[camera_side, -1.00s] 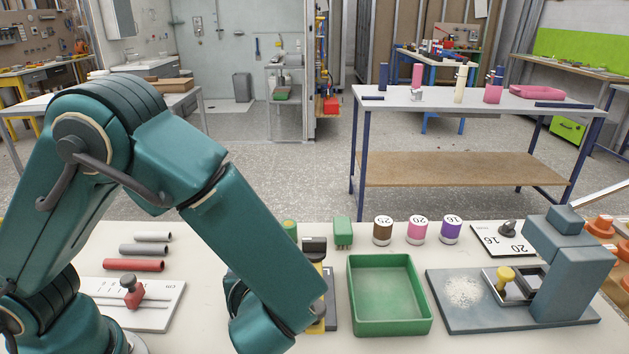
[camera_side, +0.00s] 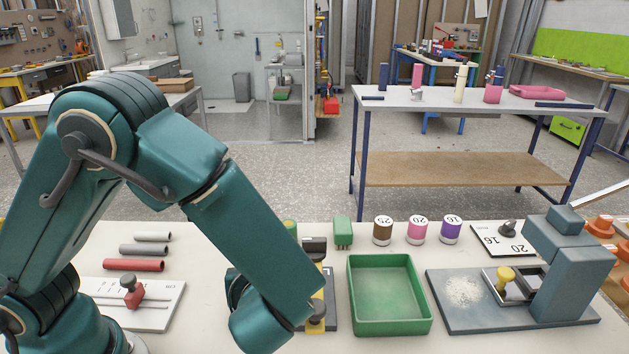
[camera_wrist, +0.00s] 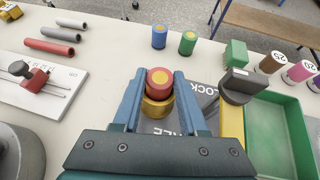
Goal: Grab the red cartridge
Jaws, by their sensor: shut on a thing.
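The red cartridge (camera_wrist: 158,78), with a round yellow centre on top, stands in the middle of the wrist view. My gripper (camera_wrist: 159,80) has one blue finger on each side of it and is shut on it. A gold-coloured ring (camera_wrist: 156,107) shows just below the cartridge. I cannot tell whether the ring is part of the cartridge or of the holder under it. A dark grey plate (camera_wrist: 205,98) with white lettering lies underneath, partly covered by my fingers. In the side view my forearm hides the cartridge and the fingers.
A blue cartridge (camera_wrist: 160,37) and a green cartridge (camera_wrist: 188,43) stand beyond. A black-topped yellow lever piece (camera_wrist: 240,86) is close on the right, beside the green tray (camera_side: 390,332). Three tubes (camera_side: 134,265) and a white gauge board (camera_side: 155,310) lie left.

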